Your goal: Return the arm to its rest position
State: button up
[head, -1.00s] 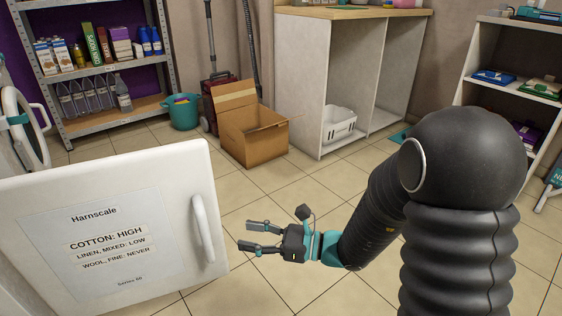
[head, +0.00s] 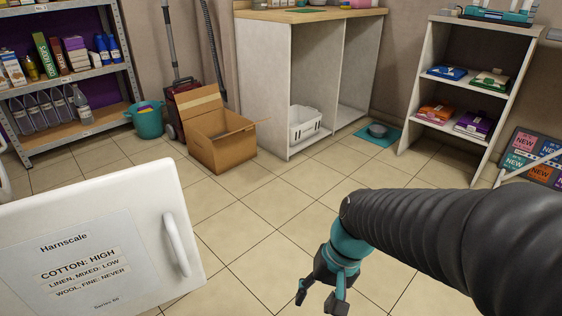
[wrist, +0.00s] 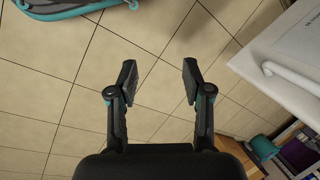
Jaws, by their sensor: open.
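My gripper (head: 320,298) hangs at the end of my black arm, low in the middle right of the head view. Its fingers point down toward the tiled floor. In the wrist view my gripper (wrist: 158,82) shows two dark fingers apart, with only floor tiles between them. It is open and empty. The white panel door (head: 85,240) with the Harnscale label stands to the left of the gripper, and its handle (head: 176,243) is clear of the fingers. The same door shows at the upper right of the wrist view (wrist: 290,45).
A cardboard box (head: 222,150), a teal bucket (head: 147,122) and a white cabinet (head: 263,85) stand at the back. A shelf unit (head: 466,105) stands at the right. A teal-edged grey object (wrist: 70,8) is at the wrist view's top left. Open tiled floor lies between.

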jog(key=s+d+r+t+h+p, duration=0.1)
jog(key=d+r+t+p, duration=0.1)
jog(key=r, duration=0.6)
jog(key=s+d+r+n+t+h+p, duration=0.1)
jog(key=d+r+t+h+p, duration=0.1)
jog(key=d+r, duration=0.4)
notch_tip(320, 180, up, 3)
jog(key=shift+d+r+n+t+p, duration=0.1)
jog(key=shift+d+n+t+p, duration=0.3)
jog(key=shift+t, duration=0.8)
jog(key=shift+c, duration=0.8)
jog(key=shift+a, duration=0.1)
